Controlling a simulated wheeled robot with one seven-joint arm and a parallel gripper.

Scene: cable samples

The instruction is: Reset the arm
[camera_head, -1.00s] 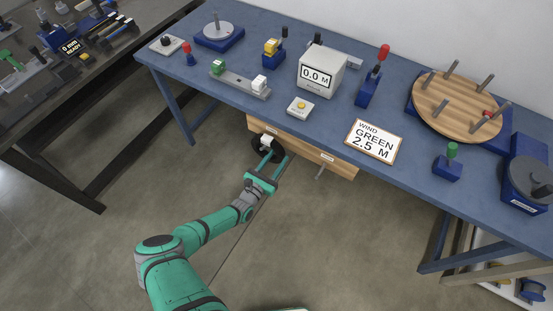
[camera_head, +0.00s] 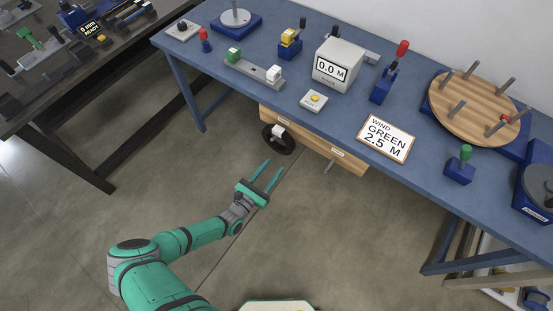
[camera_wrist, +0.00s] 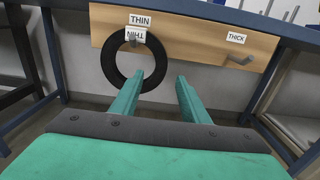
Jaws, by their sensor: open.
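My gripper (camera_head: 268,173) is open and empty, held in the air in front of the blue bench. In the wrist view its two teal fingers (camera_wrist: 160,92) stand apart with nothing between them. A black ring-shaped coil (camera_head: 279,139) with a white tag hangs at the left side of the wooden board under the bench's front edge. It also shows in the wrist view (camera_wrist: 108,68), on the peg below the THIN label, partly behind the left finger. My fingertips are apart from it in the head view.
The wooden board (camera_head: 311,141) has a bare peg (camera_head: 329,167) under the THICK label. The blue bench (camera_head: 225,88) carries a 0.0 M display box (camera_head: 338,65), a sign reading WIND GREEN 2.5 M (camera_head: 386,138) and a round wooden peg board (camera_head: 462,122). Open floor surrounds my arm.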

